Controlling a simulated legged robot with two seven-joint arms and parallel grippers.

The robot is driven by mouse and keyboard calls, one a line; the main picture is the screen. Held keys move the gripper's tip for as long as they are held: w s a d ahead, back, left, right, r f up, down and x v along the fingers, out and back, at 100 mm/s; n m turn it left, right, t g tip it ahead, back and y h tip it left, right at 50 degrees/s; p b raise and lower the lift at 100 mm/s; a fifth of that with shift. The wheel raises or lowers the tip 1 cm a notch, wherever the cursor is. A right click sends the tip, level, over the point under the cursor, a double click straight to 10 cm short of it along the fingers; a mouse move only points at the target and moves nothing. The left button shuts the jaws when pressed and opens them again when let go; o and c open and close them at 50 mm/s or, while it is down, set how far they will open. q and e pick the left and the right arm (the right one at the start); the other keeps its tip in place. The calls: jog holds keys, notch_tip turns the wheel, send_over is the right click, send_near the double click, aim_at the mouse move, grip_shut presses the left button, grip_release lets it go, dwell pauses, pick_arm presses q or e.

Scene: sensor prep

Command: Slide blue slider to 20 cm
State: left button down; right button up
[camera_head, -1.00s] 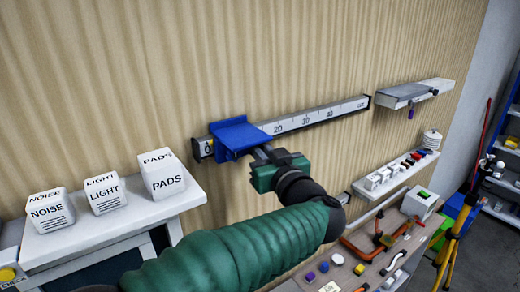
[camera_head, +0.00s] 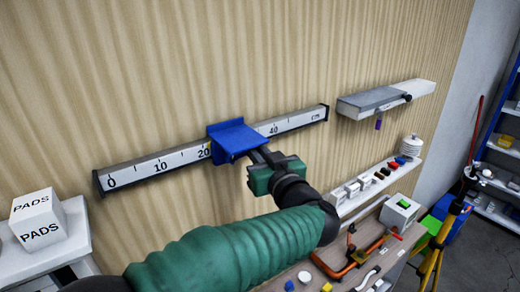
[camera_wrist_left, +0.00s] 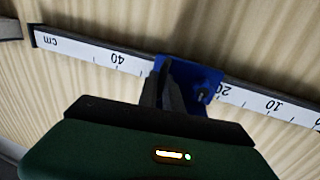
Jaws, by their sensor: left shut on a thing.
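The blue slider (camera_head: 234,138) sits on a wall-mounted white ruler rail (camera_head: 160,164) marked in cm. In the head view its left edge is just right of the 20 mark, and its body covers the scale between 20 and 40. In the left wrist view the slider (camera_wrist_left: 202,82) shows upside down, with the 20 beside its right edge and the 40 to its left. My left gripper (camera_head: 258,157) is shut on the slider's front part; the fingers also show in the left wrist view (camera_wrist_left: 170,88). My right gripper is not in view.
A grey-topped wall shelf (camera_head: 385,98) is at the upper right. A lower white shelf (camera_head: 370,190) holds small items. A workbench with an orange clamp (camera_head: 345,262) lies below. A white PADS box (camera_head: 38,222) stands at left. The rail right of the slider is clear.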

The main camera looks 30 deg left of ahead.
pick_arm(q)
jog(key=shift+w+d, duration=0.1)
jog(key=shift+w, duration=0.05)
jog(key=shift+s+a, duration=0.25)
jog(key=shift+s, duration=0.15)
jog(key=c, duration=2)
grip_release()
jog(key=shift+s, duration=0.15)
jog(key=o, duration=0.5)
jog(key=shift+a, duration=0.1)
jog(key=shift+w, duration=0.25)
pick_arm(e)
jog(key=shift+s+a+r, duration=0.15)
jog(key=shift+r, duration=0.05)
